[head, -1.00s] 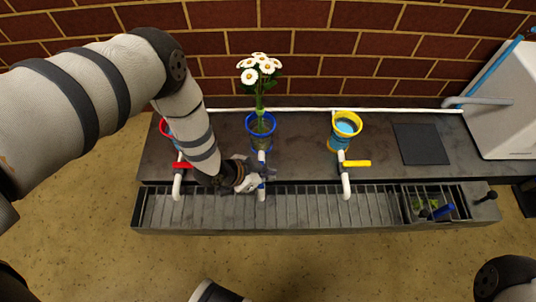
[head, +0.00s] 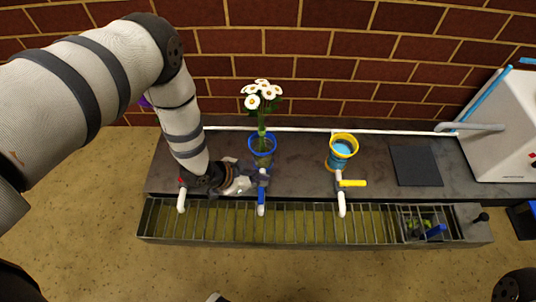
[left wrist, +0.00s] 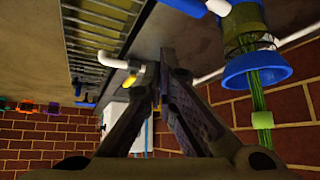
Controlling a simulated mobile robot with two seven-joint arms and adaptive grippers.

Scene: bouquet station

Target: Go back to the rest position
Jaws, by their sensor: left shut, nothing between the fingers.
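My left gripper (head: 262,178) is shut and empty, close above the blue-handled tap (head: 261,197) in the head view. In the left wrist view its fingers (left wrist: 164,62) reach up the middle with nothing held. The blue-rimmed vase (head: 262,145) holds white flowers (head: 262,93) upright just behind the gripper. The vase also shows in the left wrist view (left wrist: 256,66), beside the fingers at the right. My right gripper is not in view.
A yellow vase (head: 341,150) with blue contents stands behind the yellow-handled tap (head: 350,183). A grated trough (head: 300,224) runs along the front. A dark square pad (head: 416,166) and a white box (head: 505,125) are at the right.

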